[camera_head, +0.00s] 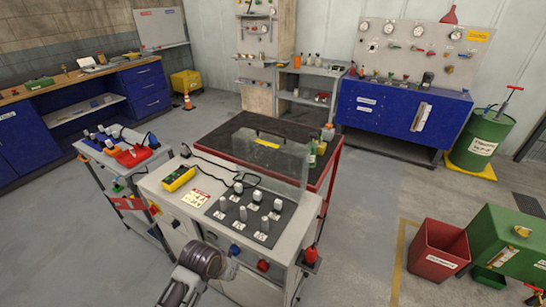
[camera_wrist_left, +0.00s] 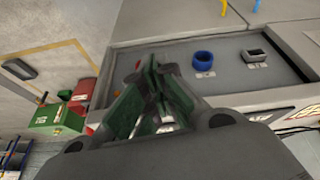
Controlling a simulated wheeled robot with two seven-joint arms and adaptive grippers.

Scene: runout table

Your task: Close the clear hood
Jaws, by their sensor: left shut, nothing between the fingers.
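The clear hood (camera_head: 285,160) stands raised at the back of the console, behind its dark panel of switches (camera_head: 245,215). It is a see-through pane, and its lower edges are hard to make out. A dark handle shape (camera_head: 268,136) shows near its top edge. My right gripper is not in view.
A yellow device (camera_head: 178,179) with a black cable lies on the console top. A grey cart (camera_head: 122,160) stands at left, a red bin (camera_head: 438,250) at right.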

